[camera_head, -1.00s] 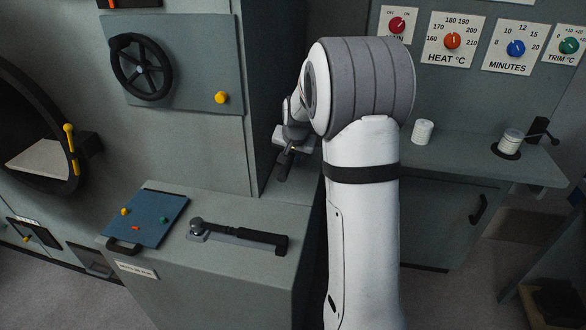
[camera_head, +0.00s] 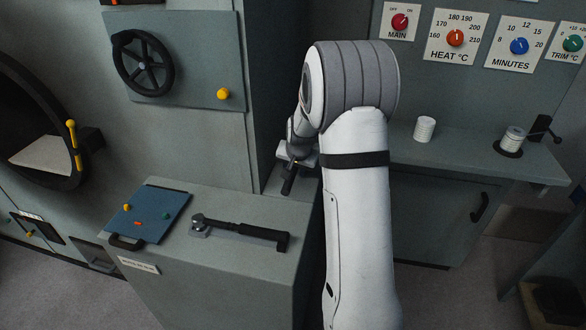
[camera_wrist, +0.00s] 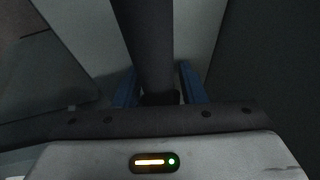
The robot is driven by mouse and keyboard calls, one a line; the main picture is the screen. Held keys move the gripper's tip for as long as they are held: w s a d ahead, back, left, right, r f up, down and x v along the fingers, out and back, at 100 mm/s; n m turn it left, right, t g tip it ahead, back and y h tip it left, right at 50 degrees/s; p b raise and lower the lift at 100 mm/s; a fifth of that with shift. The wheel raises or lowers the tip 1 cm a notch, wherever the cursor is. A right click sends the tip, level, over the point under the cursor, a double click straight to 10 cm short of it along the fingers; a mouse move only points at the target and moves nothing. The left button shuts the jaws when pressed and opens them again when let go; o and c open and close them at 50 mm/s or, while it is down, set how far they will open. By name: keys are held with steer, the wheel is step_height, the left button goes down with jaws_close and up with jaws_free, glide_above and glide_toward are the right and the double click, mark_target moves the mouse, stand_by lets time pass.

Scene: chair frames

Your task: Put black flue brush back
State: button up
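My gripper (camera_head: 292,168) is low in the gap between the grey cabinet with the handwheel and the front counter block. A black rod-shaped thing, which I take to be the black flue brush (camera_head: 287,186), sticks down from it. In the wrist view the dark round shaft of the brush (camera_wrist: 148,45) runs between the two blue fingers of my gripper (camera_wrist: 160,88), which close on its sides. The bristle end is not visible, and no holder for the brush can be made out.
A black-handled tool (camera_head: 240,231) and a blue panel (camera_head: 150,214) lie on the front counter block (camera_head: 225,268). A white spool (camera_head: 424,129) and a second spool (camera_head: 513,138) beside a black crank stand on the right counter. The handwheel (camera_head: 143,64) is behind left.

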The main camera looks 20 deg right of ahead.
steer(key=shift+o, duration=0.5)
steer(key=shift+r, duration=0.1)
steer(key=shift+r, duration=0.2)
steer(key=d+v, duration=0.1)
steer(key=v, duration=0.9)
steer(key=s+a+r+n+g, duration=0.1)
steer(key=s+a+n, duration=0.2)
steer(key=s, duration=1.1)
steer(key=s+a+r+n+g, duration=0.1)
steer(key=s+a+n, duration=0.3)
steer(key=s+a, duration=0.5)
steer(key=s+r, duration=0.1)
steer(key=s, duration=0.5)
steer(key=shift+a+y+b, duration=0.35)
steer(key=shift+y, duration=0.05)
steer(key=shift+s, duration=0.1)
